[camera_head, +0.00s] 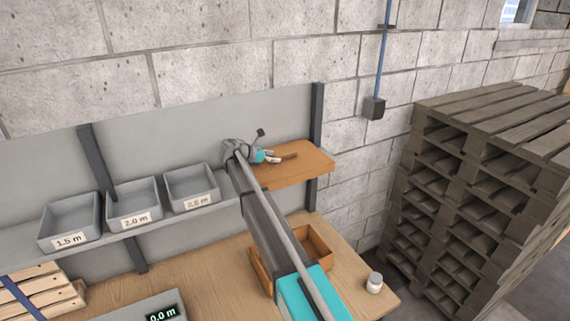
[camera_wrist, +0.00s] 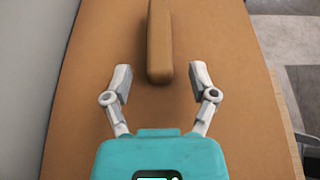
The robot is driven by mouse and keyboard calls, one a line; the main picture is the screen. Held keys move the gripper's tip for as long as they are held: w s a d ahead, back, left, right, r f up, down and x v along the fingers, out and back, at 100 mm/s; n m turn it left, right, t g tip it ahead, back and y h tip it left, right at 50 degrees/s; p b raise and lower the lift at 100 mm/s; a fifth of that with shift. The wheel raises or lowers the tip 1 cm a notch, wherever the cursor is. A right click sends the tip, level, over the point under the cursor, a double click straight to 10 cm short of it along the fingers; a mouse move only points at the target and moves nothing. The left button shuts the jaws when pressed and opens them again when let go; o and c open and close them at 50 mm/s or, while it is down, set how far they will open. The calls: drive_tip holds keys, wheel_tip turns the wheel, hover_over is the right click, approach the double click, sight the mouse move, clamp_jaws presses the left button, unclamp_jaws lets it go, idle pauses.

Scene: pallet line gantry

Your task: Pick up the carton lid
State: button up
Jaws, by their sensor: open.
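The carton lid (camera_head: 308,163) is a flat orange-brown slab with a raised bar-shaped handle (camera_head: 285,156) along its middle. It lies at the right end of the grey wall shelf and sticks out past the shelf's front. In the wrist view the lid (camera_wrist: 95,60) fills most of the picture, and the handle (camera_wrist: 160,40) runs away from me. My gripper (camera_wrist: 161,78) is open and empty. Its fingers stand either side of the handle's near end, apart from it. In the head view my gripper (camera_head: 271,157) is over the lid's left part. My arm hides part of the shelf.
Grey bins (camera_head: 134,203) stand on the shelf to the left. Below, an open wooden-brown box (camera_head: 318,243) sits on the bench (camera_head: 215,270), partly behind my arm. A small white jar (camera_head: 374,283) is near the bench's right edge. Stacked pallets (camera_head: 480,180) stand at right.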

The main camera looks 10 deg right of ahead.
drive_tip(key=shift+w+d+f, duration=0.1)
drive_tip(key=shift+d+f, duration=0.05)
drive_tip(key=shift+d, duration=0.2)
idle(0.3)
clamp_jaws()
